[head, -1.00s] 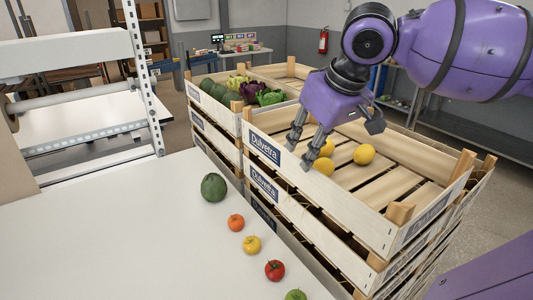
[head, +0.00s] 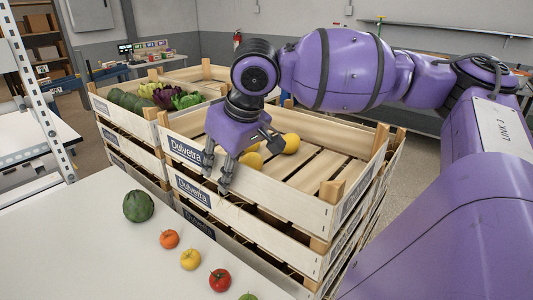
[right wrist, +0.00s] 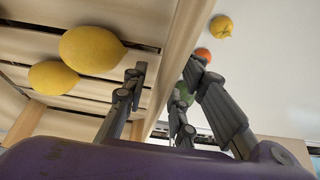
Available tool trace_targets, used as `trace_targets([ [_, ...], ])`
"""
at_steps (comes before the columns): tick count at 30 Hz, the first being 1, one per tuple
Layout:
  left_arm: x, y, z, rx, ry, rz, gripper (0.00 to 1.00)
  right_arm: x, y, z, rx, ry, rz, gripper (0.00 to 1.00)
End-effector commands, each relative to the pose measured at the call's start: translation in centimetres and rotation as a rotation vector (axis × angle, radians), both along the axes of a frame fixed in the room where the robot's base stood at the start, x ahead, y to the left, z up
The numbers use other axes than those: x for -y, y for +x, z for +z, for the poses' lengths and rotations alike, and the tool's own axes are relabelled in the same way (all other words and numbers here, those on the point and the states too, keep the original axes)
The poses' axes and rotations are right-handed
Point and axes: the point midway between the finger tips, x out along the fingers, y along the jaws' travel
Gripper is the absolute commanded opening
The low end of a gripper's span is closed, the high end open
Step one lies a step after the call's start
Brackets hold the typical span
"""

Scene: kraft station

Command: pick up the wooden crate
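The top wooden crate (head: 280,199), labelled Dulvetra, sits on a stack of similar crates and holds a few yellow lemons (head: 291,143). My right gripper (head: 217,174) is over its near long wall, close to the label. In the right wrist view, my right gripper (right wrist: 165,82) straddles the crate wall (right wrist: 172,75), with one finger inside and two outside. The fingers are apart, and narrow gaps seem to show beside the wall. Two lemons (right wrist: 91,49) lie close to the inner finger. My left gripper is out of view.
A white table (head: 85,235) runs along the near side, with a green vegetable (head: 138,206), an orange fruit (head: 169,239), a yellow one (head: 190,259) and a red tomato (head: 219,280). A neighbouring crate stack (head: 127,135) holds vegetables. A shelf post (head: 40,85) stands at left.

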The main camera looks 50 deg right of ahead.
Motion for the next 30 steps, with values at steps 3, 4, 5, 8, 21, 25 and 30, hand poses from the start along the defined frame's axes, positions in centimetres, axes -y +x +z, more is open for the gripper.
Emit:
trace_targets([
  [3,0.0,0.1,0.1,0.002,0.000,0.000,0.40,0.0,0.0,0.0,0.000,0.000,0.000,0.09],
  [4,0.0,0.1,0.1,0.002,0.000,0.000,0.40,0.0,0.0,0.0,0.000,0.000,0.000,0.05],
  [5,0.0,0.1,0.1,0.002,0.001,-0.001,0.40,0.0,0.0,0.0,0.000,0.000,0.000,0.01],
  [8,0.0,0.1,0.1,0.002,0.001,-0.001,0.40,0.0,0.0,0.0,0.000,0.000,0.000,0.00],
  [21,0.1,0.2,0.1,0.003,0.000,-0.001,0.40,0.0,0.1,0.2,0.005,-0.002,0.001,0.00],
  [25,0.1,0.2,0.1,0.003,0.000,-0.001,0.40,0.0,0.1,0.4,0.005,-0.002,0.001,0.00],
  [30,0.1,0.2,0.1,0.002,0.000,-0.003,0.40,0.0,0.2,1.4,0.007,-0.002,0.001,0.00],
])
